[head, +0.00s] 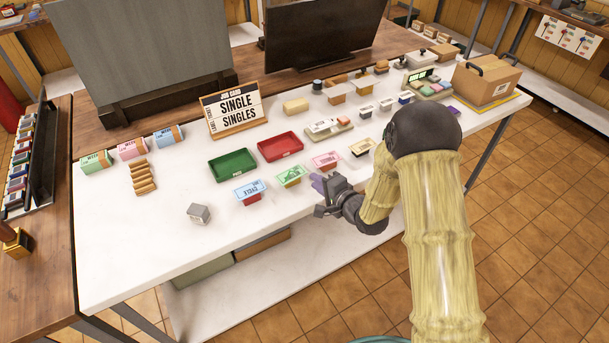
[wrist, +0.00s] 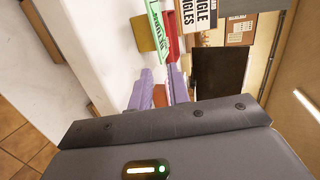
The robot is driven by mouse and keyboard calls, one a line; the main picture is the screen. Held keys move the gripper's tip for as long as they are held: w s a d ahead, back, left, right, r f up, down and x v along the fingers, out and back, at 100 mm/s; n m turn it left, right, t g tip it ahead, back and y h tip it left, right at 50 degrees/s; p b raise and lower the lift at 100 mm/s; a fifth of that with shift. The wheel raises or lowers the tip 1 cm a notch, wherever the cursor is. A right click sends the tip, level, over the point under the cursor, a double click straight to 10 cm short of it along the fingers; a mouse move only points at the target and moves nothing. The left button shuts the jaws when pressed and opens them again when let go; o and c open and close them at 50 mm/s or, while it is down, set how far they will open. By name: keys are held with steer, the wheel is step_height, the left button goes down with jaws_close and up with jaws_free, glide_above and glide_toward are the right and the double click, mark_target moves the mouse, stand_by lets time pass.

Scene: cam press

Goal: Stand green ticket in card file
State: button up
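A green ticket (head: 291,174) with dark print sits in a small yellow holder (head: 291,184) at the front middle of the white table. It also shows edge-on in the wrist view (wrist: 158,28), beside the yellow holder (wrist: 145,33). My gripper (head: 321,184) has purple fingers and is just right of the ticket, near the table's front edge. In the wrist view the fingers (wrist: 161,88) stand apart, with a red-orange thing visible beyond or between them. Which thing is the card file is unclear; green (head: 95,162), pink (head: 132,148) and blue (head: 168,137) boxes stand at the left.
Blue (head: 250,188) and pink (head: 326,159) tickets in holders flank the green one. Green (head: 232,165) and red (head: 280,146) trays lie behind. A job card sign (head: 236,110) stands behind.

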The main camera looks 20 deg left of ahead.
steer(key=shift+b+x, duration=0.4)
steer(key=shift+x, duration=1.9)
jaws_close()
step_height(320, 180, up, 6)
steer(key=p, duration=0.4)
